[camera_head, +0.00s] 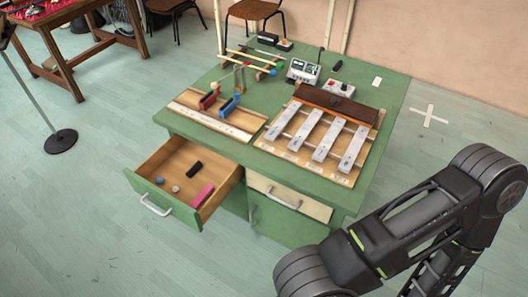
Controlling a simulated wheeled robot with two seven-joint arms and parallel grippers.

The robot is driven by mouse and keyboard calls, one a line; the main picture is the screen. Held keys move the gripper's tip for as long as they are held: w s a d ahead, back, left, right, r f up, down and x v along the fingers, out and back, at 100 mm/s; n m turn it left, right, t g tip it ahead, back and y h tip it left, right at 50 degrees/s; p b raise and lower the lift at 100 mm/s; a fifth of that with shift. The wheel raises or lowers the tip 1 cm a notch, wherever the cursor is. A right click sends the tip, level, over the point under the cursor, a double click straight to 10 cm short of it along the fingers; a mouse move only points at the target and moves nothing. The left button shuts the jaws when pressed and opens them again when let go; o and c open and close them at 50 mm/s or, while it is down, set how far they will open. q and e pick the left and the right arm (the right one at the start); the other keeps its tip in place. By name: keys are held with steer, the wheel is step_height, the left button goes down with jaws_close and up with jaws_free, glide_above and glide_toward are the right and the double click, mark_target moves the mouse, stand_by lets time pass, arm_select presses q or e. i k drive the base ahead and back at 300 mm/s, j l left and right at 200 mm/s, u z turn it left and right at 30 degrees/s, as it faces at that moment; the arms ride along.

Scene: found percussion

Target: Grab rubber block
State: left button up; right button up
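A dark, oblong block (195,168) lies toward the back of the open wooden drawer. A pink block (203,195) lies nearer the drawer's front right. I cannot tell from their looks which one is rubber. The open drawer (151,205) has a green front with a pale handle and sticks out from the left of the green desk. My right arm reaches across the lower right of the view, but its gripper is not in the picture. My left arm and gripper do not show.
Two small round pieces (175,189) also lie in the drawer. The green desk (375,97) carries a metal-bar xylophone (318,137), a board with red and blue blocks (213,118), mallets and small devices. A closed cream drawer (290,197) is beside the open one.

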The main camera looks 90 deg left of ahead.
mark_target(197, 166)
steer(key=k+j+u, duration=0.2)
steer(key=k+u, duration=0.2)
steer(key=k+j+u, duration=0.6)
steer(key=u, duration=0.15)
steer(key=j, duration=0.1)
